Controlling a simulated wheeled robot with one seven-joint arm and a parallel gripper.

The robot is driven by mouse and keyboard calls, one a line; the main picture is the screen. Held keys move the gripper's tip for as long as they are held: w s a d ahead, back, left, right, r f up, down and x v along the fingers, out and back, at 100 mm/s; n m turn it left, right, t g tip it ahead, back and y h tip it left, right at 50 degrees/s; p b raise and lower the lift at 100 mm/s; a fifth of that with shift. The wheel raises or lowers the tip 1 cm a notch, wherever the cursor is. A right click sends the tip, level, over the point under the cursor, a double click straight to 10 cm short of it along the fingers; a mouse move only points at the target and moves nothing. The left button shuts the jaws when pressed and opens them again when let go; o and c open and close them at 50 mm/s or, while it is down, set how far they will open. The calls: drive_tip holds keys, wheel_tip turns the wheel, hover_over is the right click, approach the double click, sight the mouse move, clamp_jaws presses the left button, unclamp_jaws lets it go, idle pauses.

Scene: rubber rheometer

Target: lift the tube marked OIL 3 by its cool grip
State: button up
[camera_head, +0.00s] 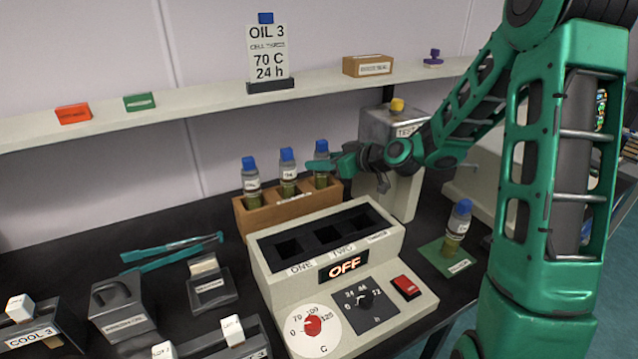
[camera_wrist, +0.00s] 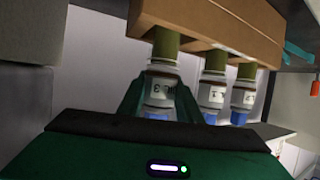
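Three blue-capped tubes stand upright in a wooden rack (camera_head: 291,208). The right-hand tube (camera_head: 321,180) has my gripper (camera_head: 322,165) at its upper part. In the wrist view, which is upside down, this tube (camera_wrist: 161,90) shows a label with a 3 and sits between my green fingers (camera_wrist: 162,100), its lower end in the rack. The fingers lie close on both sides, but I cannot tell whether they press on it. The middle tube (camera_head: 288,174) and left tube (camera_head: 251,182) stand apart from my gripper. A card (camera_head: 267,53) on the shelf reads OIL 3, 70 C, 24 h.
A heater block (camera_head: 325,262) with three empty wells and an OFF display stands in front of the rack. A grey tester box (camera_head: 405,195) is close right. Another blue-capped tube (camera_head: 457,227) stands on a green mat. The shelf (camera_head: 205,97) runs behind; teal tongs (camera_head: 172,252) lie left.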

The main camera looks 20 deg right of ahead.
clamp_jaws()
